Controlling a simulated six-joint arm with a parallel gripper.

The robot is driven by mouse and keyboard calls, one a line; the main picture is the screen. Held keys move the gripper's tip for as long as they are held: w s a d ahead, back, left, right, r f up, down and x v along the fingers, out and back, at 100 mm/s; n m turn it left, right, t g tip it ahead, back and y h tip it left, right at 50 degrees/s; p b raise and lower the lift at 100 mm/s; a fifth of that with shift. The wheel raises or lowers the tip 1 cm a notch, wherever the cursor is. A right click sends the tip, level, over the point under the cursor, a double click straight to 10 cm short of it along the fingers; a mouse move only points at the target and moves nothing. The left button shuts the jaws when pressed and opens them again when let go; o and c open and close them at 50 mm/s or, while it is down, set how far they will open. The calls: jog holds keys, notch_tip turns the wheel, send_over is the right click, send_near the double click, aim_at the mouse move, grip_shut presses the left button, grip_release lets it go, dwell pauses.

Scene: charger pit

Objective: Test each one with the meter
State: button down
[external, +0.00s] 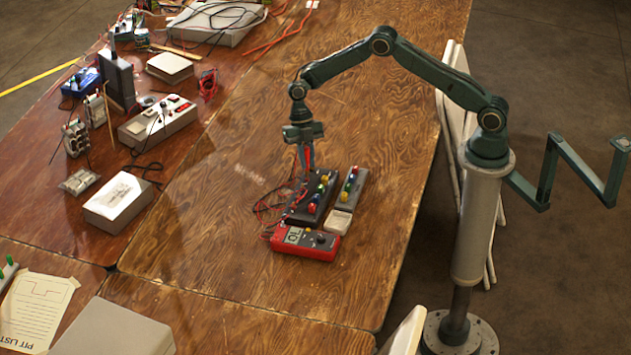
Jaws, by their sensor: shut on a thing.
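A red meter (283,246) with a small display and a dark knob lies at the front of the work spot on the wooden table. Red and dark leads (262,207) curl from its left side up toward my gripper. Behind it a dark block (294,215) carries a row of green, yellow, blue and red pieces. A second, narrower strip (357,172) with similar coloured pieces lies to its right. My gripper (306,168) points down over the back end of the dark block, shut on a slim red thing that looks like a probe. Its tip is too small to tell whether it touches.
A white box (117,202), a grey switch box (158,122), a red coil (208,84) and other gear crowd the left table. A grey case (115,332) and printed sheet are at front left. The table behind the blocks is clear.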

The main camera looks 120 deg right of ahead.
aim_at(307, 148)
jog(key=shift+f, duration=0.9)
dwell(1.4)
jog(key=c, duration=1)
grip_release()
jog(key=shift+r, duration=0.1)
jog(key=shift+r, duration=3.7)
